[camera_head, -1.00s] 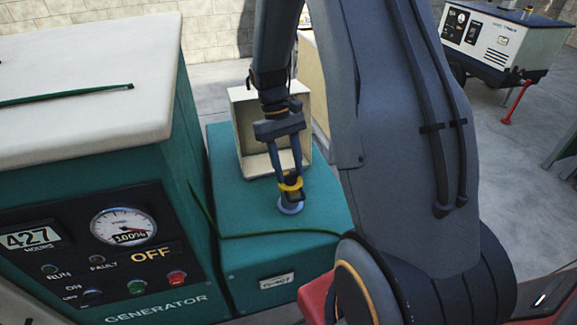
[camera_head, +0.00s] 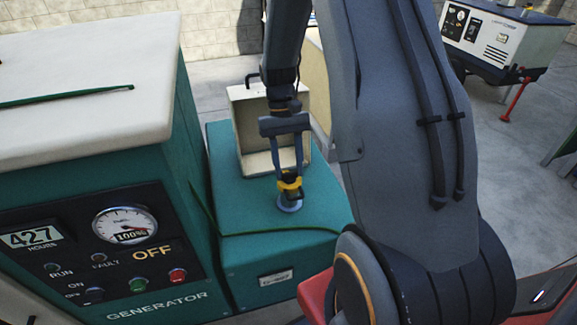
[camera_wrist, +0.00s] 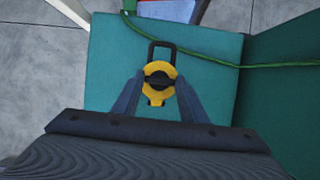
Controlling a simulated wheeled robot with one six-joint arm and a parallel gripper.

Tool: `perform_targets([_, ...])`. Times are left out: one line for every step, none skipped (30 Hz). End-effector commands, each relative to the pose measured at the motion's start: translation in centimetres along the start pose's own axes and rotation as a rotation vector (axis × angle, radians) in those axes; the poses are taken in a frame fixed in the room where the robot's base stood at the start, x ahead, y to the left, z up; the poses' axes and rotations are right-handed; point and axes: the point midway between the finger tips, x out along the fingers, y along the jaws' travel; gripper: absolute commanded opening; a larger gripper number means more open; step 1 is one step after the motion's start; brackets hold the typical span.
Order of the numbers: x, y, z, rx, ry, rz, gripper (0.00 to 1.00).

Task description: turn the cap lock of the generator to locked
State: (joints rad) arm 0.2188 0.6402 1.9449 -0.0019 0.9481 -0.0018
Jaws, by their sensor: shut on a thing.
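The generator (camera_head: 105,245) is a teal box with a cream top and a dark panel. Its gauge (camera_head: 124,226) reads 100% and its display reads OFF. The cap lock (camera_head: 289,190) is a yellow round piece with a black bar, on the lower teal box beside the panel. It also shows in the wrist view (camera_wrist: 158,68), with a black loop beyond it. My gripper (camera_head: 288,176) points down, with its fingers closed on the cap lock from both sides. In the wrist view the fingers (camera_wrist: 158,88) flank the yellow piece. A pale grey-blue base shows under the cap.
An open cream box (camera_head: 240,115) stands behind the cap on the teal top (camera_head: 235,215). A green cord (camera_head: 275,234) runs along that top. Another generator on a trailer (camera_head: 490,45) stands at the back right. Concrete floor lies clear between.

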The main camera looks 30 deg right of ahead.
Motion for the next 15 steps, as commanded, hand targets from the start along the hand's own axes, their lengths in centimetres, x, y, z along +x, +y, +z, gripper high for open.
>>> perform_targets([0.07, -0.06, 0.18, 0.001, -0.005, -0.001, 0.17])
perform_targets([0.07, -0.06, 0.18, 0.001, -0.005, -0.001, 0.44])
perform_targets([0.06, -0.06, 0.17, 0.001, -0.005, -0.001, 0.51])
perform_targets([0.06, -0.06, 0.16, 0.001, -0.005, -0.001, 0.56])
perform_targets([0.05, -0.06, 0.14, 0.001, -0.004, -0.001, 0.58])
perform_targets([0.04, -0.05, 0.12, 0.0, -0.004, -0.001, 0.58])
perform_targets([0.04, -0.05, 0.11, 0.0, -0.003, -0.001, 0.58])
perform_targets([0.04, -0.05, 0.1, 0.0, -0.003, -0.001, 0.58])
perform_targets([0.04, -0.04, 0.09, 0.0, -0.003, 0.0, 0.58])
perform_targets([0.04, -0.04, 0.08, 0.0, -0.002, 0.0, 0.58])
perform_targets([0.03, -0.04, 0.08, 0.0, -0.002, 0.0, 0.58])
perform_targets([0.02, -0.03, 0.06, 0.0, -0.002, 0.0, 0.58])
perform_targets([-0.02, -0.03, 0.05, 0.0, -0.002, 0.0, 0.58])
perform_targets([-0.12, -0.03, 0.03, 0.0, -0.001, 0.0, 0.58])
perform_targets([-0.32, -0.04, -0.01, 0.0, 0.0, 0.0, 0.58])
